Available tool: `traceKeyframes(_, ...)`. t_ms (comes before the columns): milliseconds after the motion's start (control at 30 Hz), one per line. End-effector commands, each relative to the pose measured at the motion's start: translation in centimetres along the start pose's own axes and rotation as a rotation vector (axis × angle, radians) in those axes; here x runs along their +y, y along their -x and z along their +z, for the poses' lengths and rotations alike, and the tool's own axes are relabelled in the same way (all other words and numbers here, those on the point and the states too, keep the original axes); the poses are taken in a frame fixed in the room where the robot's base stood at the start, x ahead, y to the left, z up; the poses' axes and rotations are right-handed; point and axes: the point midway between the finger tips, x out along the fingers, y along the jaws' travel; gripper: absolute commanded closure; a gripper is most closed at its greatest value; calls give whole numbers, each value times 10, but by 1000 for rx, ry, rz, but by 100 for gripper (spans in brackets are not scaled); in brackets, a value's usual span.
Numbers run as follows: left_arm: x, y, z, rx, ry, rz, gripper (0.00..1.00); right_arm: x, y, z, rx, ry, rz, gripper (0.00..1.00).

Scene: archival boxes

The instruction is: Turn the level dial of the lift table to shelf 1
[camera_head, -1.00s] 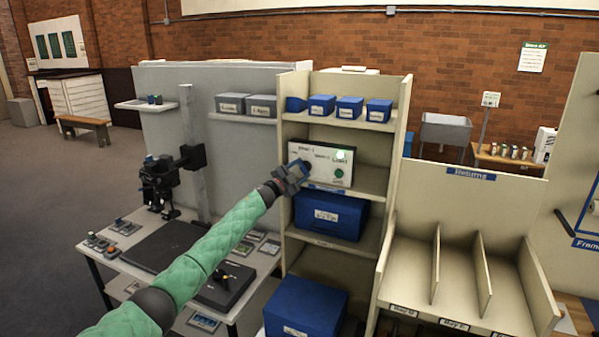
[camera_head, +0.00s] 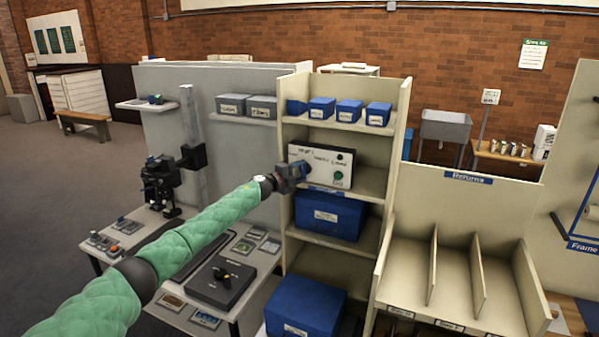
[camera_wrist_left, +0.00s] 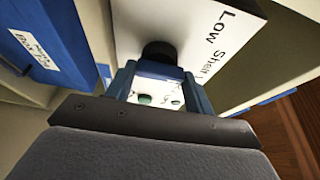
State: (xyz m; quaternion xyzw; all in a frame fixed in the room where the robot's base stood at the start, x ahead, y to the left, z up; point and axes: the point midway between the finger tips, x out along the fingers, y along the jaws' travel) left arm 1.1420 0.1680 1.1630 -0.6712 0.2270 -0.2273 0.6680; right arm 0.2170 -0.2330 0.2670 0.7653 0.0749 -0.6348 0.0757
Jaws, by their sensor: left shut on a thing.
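The white control panel (camera_head: 333,160) stands on a middle shelf of the beige rack, with black lettering and round green parts at its right. In the left wrist view the panel (camera_wrist_left: 215,30) reads "Low" and "Shelf 1". The black dial (camera_wrist_left: 160,50) sits between the blue fingers of my left gripper (camera_wrist_left: 160,80), which is shut on it. In the head view my left gripper (camera_head: 302,169) covers the dial at the panel's left side. The dial's pointer and exact setting are hidden. My right gripper is not in view.
Blue boxes sit above the panel (camera_head: 348,109) and below it (camera_head: 328,215). The beige rack's walls (camera_head: 396,140) stand close on both sides. A table with a black device (camera_head: 222,283) lies under my left arm. The Returns sorter (camera_head: 468,178) stands at right.

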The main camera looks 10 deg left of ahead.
Motion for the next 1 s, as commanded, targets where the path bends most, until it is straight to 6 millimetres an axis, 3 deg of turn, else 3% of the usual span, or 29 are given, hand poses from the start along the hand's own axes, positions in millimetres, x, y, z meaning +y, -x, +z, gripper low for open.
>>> traceKeyframes(367, 3, 0, -2, 2, -4, 4, 70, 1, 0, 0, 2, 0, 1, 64)
traceKeyframes(400, 3, 0, -2, 2, -4, 4, 43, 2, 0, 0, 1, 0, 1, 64)
traceKeyframes(500, 3, 0, -1, 2, -4, 4, 25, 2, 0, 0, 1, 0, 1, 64)
traceKeyframes(833, 1, 1, 0, 1, -4, 3, 25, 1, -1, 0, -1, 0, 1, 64)
traceKeyframes(1000, 2, 12, 0, 0, -6, 3, 25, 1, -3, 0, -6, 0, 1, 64)
